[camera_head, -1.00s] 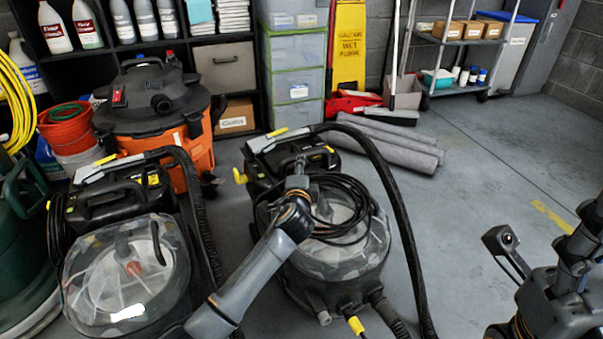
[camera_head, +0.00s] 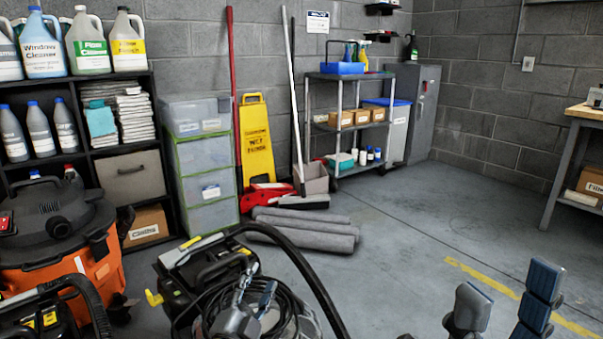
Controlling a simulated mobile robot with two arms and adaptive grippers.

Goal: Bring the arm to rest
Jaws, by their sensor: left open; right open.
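My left gripper (camera_head: 256,288) shows at the lower middle of the head view, in front of the black-hosed vacuum (camera_head: 200,268). Its two fingers stand apart, with dark coiled cable behind them, and it looks empty. Whether it touches the vacuum or the cable I cannot tell. My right gripper (camera_head: 505,290) rises from the bottom right edge. Its fingers, with blue-grey pads, are spread wide over bare floor with nothing between them. Most of both arms is below the picture's edge and hidden.
An orange vacuum (camera_head: 75,275) stands at left before a black shelf (camera_head: 162,192). Grey rolled mats (camera_head: 305,230) lie mid-floor near a yellow sign (camera_head: 256,140). A wheeled cart (camera_head: 345,120) stands at the back. The floor at centre right is open; a workbench (camera_head: 556,150) stands far right.

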